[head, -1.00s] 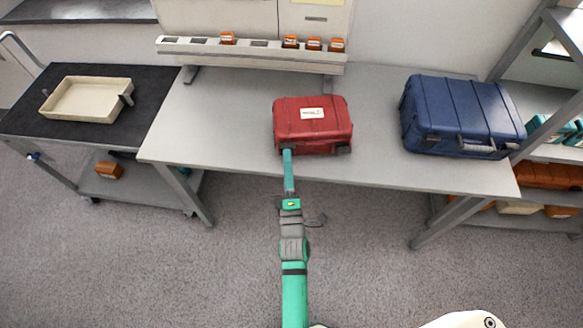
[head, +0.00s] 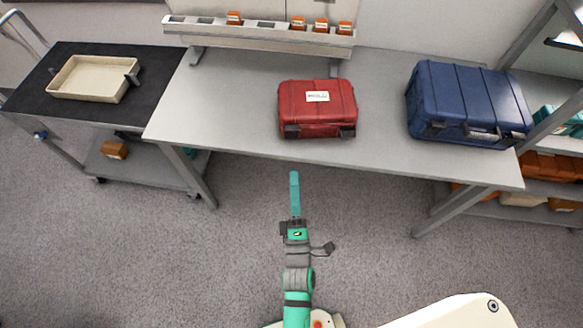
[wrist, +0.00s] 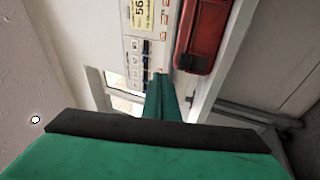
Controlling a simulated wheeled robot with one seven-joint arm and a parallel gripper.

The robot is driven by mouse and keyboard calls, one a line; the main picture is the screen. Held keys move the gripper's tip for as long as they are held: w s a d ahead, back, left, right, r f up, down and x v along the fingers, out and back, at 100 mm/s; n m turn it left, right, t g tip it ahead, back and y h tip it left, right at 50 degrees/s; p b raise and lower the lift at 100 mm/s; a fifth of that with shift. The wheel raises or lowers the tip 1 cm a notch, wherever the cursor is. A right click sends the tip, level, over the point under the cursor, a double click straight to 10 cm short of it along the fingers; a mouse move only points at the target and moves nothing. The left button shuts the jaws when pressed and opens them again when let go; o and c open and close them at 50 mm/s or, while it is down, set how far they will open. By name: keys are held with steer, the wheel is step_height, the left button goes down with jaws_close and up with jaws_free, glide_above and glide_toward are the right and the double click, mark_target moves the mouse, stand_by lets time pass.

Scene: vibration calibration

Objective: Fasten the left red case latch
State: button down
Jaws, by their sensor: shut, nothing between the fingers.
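The red case (head: 317,108) stands closed on the grey table, near its front edge. Two dark latches show on its front: the left latch (head: 292,131) and the right latch (head: 347,132). Whether either latch is fastened is too small to tell. My gripper (head: 294,174) is shut and empty, in front of the table edge and below the case in the head view, apart from the left latch. In the wrist view the shut green fingers (wrist: 163,92) point toward the table, with the red case (wrist: 203,35) to their right.
A blue case (head: 467,103) stands at the table's right. A rack (head: 260,31) with orange boxes is at the back. A cart with a beige tray (head: 92,79) stands at the left. A shelf unit is at the right. The table left of the red case is clear.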

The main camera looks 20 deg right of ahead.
steer(key=shift+s, duration=0.6)
steer(key=shift+a, duration=0.15)
steer(key=shift+s, duration=0.1)
steer(key=s+a+m+g+y, duration=0.1)
steer(key=s+a+m+g, duration=0.1)
steer(key=s+m, duration=0.3)
steer(key=s+a+f+m+g+y, duration=0.1)
steer(key=s+a+m+g+y, duration=0.1)
steer(key=s+a+m, duration=0.3)
steer(key=s+a+m+g+y, duration=0.1)
steer(key=s+a+m, duration=0.3)
steer(key=s, duration=0.6)
steer(key=shift+s+f+m+g+y, duration=0.3)
steer(key=shift+s+m+g+y, duration=0.1)
steer(key=shift+m+y, duration=0.25)
steer(key=shift+a, duration=0.1)
stand_by(0.5)
